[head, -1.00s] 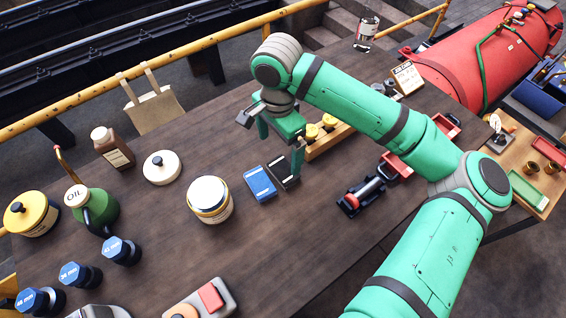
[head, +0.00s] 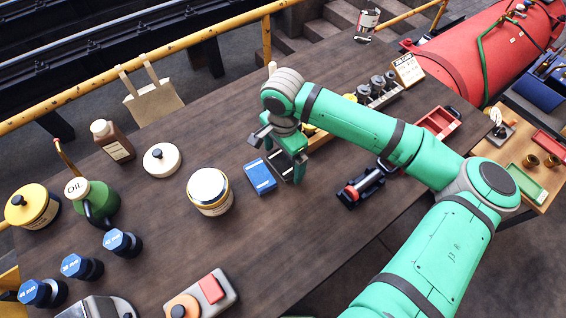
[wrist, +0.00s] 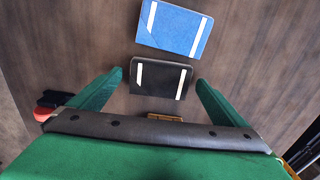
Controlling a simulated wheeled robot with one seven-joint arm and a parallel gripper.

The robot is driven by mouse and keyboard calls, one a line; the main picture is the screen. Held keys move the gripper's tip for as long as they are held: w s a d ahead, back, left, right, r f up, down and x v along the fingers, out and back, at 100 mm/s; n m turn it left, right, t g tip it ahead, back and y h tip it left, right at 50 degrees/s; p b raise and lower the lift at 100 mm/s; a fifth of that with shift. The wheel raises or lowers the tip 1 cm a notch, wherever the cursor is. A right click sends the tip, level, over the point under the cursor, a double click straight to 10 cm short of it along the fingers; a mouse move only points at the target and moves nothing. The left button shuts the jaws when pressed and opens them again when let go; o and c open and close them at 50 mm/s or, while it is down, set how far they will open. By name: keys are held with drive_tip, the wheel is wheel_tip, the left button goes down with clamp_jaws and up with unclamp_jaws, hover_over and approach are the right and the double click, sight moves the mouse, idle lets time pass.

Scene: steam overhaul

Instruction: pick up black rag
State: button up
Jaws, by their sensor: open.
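The black rag (wrist: 162,79) lies flat on the wooden table, a folded dark rectangle with two pale stripes. In the wrist view it sits between the two green fingertips of my gripper (wrist: 160,80), with a gap on each side. In the head view my gripper (head: 284,166) is low over the table and hides most of the rag. A blue folded cloth (head: 260,177) with pale stripes lies just beside the rag; it also shows in the wrist view (wrist: 174,27). My gripper is open and holds nothing.
A wooden block with weights (head: 376,90) is behind my gripper. A dark tool with a red part (head: 362,188) and a red tray (head: 438,122) lie to the right.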

sight(283, 161)
drive_tip(key=shift+c, duration=0.3)
drive_tip(key=c, duration=1.1)
drive_tip(key=shift+r, duration=0.1)
drive_tip(key=shift+r, duration=0.45)
wheel_tip(283, 161, up, 2)
drive_tip(key=shift+r, duration=0.1)
drive_tip(key=s+d+r, duration=0.2)
drive_tip(key=s+r, duration=0.7)
drive_tip(key=s, duration=0.4)
drive_tip(key=shift+s+d+r, duration=0.2)
drive_tip(key=shift+s+r, duration=0.2)
